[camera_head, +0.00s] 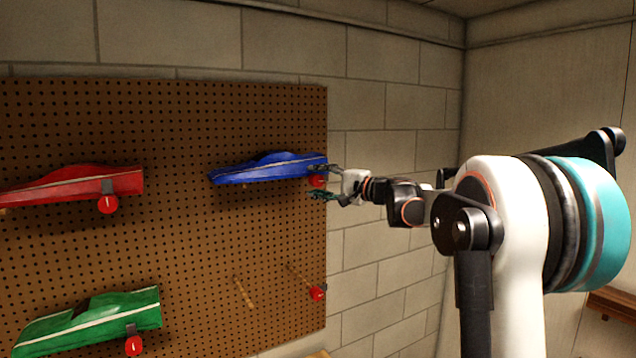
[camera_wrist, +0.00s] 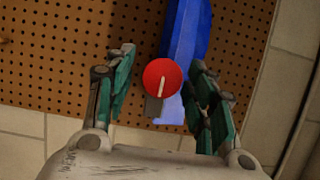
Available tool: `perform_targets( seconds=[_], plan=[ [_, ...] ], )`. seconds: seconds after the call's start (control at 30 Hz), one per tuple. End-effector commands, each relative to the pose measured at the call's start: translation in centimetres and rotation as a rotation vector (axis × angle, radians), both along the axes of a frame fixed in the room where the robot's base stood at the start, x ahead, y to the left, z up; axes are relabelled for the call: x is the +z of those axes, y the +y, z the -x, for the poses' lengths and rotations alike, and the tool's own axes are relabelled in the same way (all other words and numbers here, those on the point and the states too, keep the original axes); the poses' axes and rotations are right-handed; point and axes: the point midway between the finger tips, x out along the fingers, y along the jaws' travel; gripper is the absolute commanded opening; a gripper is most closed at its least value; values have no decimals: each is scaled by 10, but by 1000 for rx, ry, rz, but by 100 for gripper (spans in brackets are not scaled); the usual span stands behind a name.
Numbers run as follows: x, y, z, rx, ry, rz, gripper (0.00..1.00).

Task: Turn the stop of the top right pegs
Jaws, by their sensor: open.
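The top right stop is a red round knob with a white line, seen in the wrist view (camera_wrist: 163,78) and partly in the head view (camera_head: 317,181). In the wrist view its white line runs nearly along the picture's vertical, and a grey tab shows just below it. The blue car body (camera_head: 265,168) rests at the top right of the pegboard, behind the knob; it also shows in the wrist view (camera_wrist: 186,40). My gripper (camera_head: 328,182) is open at the board's right edge, its fingers on either side of the knob in the wrist view (camera_wrist: 166,90), with visible gaps.
The brown pegboard (camera_head: 190,220) hangs on a brick wall (camera_head: 390,155). A red car (camera_head: 75,186) and a green car (camera_head: 88,322) hang at left with red stops. Bare pegs with a red stop (camera_head: 317,294) stand at lower right.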

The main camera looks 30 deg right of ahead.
Motion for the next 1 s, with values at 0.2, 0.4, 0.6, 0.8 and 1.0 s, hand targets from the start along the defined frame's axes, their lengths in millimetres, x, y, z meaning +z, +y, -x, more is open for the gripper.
perform_targets(
  seconds=[0.2,0.4,0.6,0.8,1.0],
  plan=[
    [0,-17,35,-4,0,0,50],
    [-1,-34,71,-4,0,0,50],
    [-1,-45,95,-4,0,0,50],
    [-1,-47,104,-1,0,0,50],
    [-1,-47,104,-1,0,0,50]
  ],
)
